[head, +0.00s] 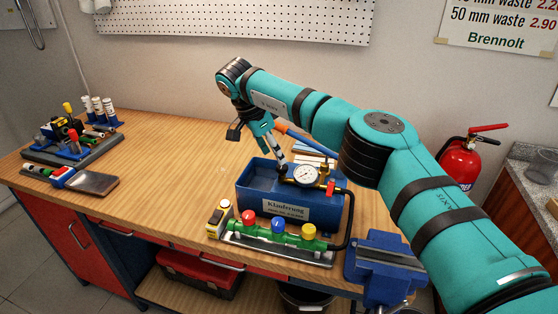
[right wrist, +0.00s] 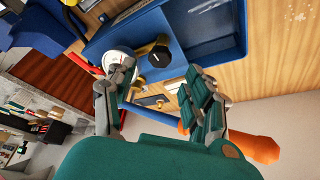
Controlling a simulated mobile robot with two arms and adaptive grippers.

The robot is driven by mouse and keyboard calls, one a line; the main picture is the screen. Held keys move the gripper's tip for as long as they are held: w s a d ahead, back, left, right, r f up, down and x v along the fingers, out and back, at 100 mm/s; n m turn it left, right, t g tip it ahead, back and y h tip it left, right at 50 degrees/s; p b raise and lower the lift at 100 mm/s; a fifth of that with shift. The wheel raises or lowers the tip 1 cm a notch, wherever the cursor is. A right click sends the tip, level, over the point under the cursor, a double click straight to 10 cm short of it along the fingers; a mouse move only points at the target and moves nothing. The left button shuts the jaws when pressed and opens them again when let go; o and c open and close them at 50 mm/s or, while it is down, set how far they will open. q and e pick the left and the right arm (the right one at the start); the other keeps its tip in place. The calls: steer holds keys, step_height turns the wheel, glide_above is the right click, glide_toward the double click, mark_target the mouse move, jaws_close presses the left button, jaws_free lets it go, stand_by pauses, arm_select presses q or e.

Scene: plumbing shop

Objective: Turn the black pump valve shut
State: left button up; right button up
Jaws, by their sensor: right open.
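The blue test pump (head: 262,184) stands on the wooden bench, with a white round gauge (head: 306,174) and brass fittings on top. In the right wrist view the black pump valve (right wrist: 159,57) is a round knob on brass, beside the gauge (right wrist: 119,60). In the head view I cannot make the knob out clearly. My right gripper (head: 257,145) is open above the pump's back left part. In its wrist view the fingers (right wrist: 158,84) are spread, with the knob beyond the gap between the tips and apparently nothing held. My left gripper is not in view.
A green manifold (head: 265,241) with red, blue and yellow knobs stands in front of the pump. A blue vise (head: 385,262) is at the front right. The pump's lever with an orange grip (right wrist: 252,146) passes close to my fingers. The bench's left middle is clear.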

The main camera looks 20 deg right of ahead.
steer(key=v, duration=0.7)
